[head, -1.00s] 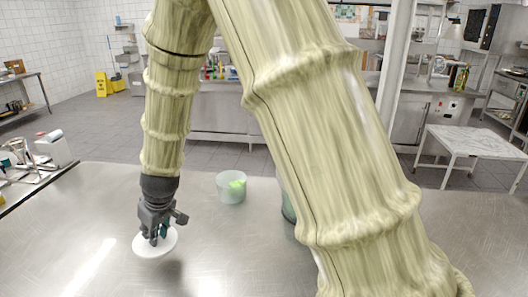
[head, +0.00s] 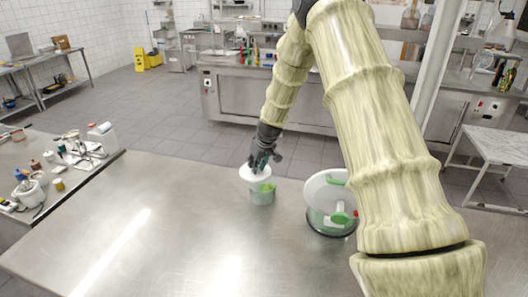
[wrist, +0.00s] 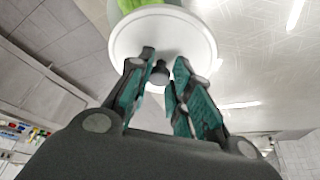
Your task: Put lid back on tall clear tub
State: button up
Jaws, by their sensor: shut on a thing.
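The white round lid (head: 254,175) hangs from my gripper (head: 262,160), which is shut on the lid's dark knob. In the wrist view the lid (wrist: 190,38) spreads out beyond the fingers (wrist: 160,82), with the knob between them. The tall clear tub (head: 262,196) stands on the steel table with something bright green inside. The lid is over the tub's top, a little to the left and tilted, leaving part of the opening and the green contents in view. Whether the lid touches the rim cannot be told.
A wide green and white container (head: 331,205) stands on the table just right of the tub, partly behind my arm. The steel table (head: 180,220) is clear to the left and front. A side counter (head: 55,180) at left holds several small items.

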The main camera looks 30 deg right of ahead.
aim_at(265, 170)
jog(key=d, duration=0.3)
jog(key=shift+d+r+p, duration=0.15)
jog(key=shift+d+p, duration=0.05)
jog(key=shift+p, duration=0.2)
jog(key=shift+f+b, duration=1.6)
jog(key=shift+f, duration=1.6)
jog(key=shift+s, duration=0.1)
jog(key=shift+f+b, duration=0.15)
jog(key=shift+b, duration=0.25)
jog(key=o, duration=1.4)
jog(key=shift+c, duration=0.2)
jog(key=shift+r+p, duration=1.75)
jog(key=shift+r, duration=1.8)
